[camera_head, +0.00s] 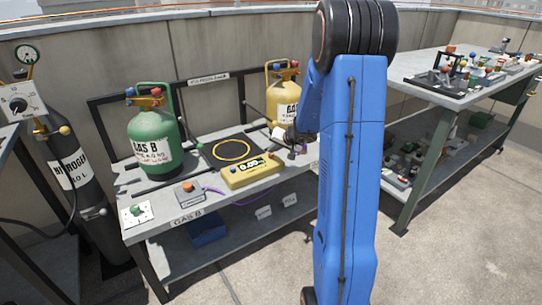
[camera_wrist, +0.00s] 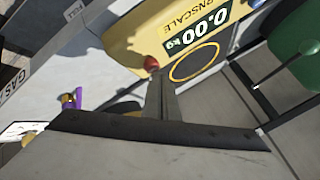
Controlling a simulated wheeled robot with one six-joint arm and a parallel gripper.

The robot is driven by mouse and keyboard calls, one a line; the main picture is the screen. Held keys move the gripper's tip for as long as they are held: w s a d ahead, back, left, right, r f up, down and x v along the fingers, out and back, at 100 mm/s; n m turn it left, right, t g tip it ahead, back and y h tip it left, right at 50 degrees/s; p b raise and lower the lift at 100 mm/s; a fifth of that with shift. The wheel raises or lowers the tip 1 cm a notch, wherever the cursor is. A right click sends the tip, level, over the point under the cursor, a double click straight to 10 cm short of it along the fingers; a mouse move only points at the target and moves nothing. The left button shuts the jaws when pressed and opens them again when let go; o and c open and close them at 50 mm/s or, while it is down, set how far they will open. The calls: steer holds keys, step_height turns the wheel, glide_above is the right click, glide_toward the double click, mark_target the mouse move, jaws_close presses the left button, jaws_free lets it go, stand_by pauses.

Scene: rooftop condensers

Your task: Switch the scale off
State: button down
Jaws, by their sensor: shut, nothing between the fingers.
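The scale has a yellow front housing (camera_head: 252,172) with a lit display reading 0.00, and a dark platform (camera_head: 212,156) with a yellow ring behind it. In the wrist view the yellow housing (camera_wrist: 135,30) fills the upper middle, its display showing 0.00 kg. A red knob (camera_wrist: 151,63) sits on the housing's edge, and a blue knob (camera_wrist: 256,3) is at its other end. My gripper (camera_wrist: 157,78) is shut and empty, its tips close to the red knob; I cannot tell whether they touch. In the head view my gripper (camera_head: 287,138) is at the scale's right, partly hidden by my arm.
A green gas cylinder (camera_head: 153,150) stands left of the scale and a yellow cylinder (camera_head: 285,100) behind it at right.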

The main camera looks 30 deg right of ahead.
steer(key=shift+f, duration=0.55)
stand_by(0.6)
steer(key=shift+r, duration=1)
steer(key=shift+r, duration=2.5)
steer(key=shift+a, duration=0.1)
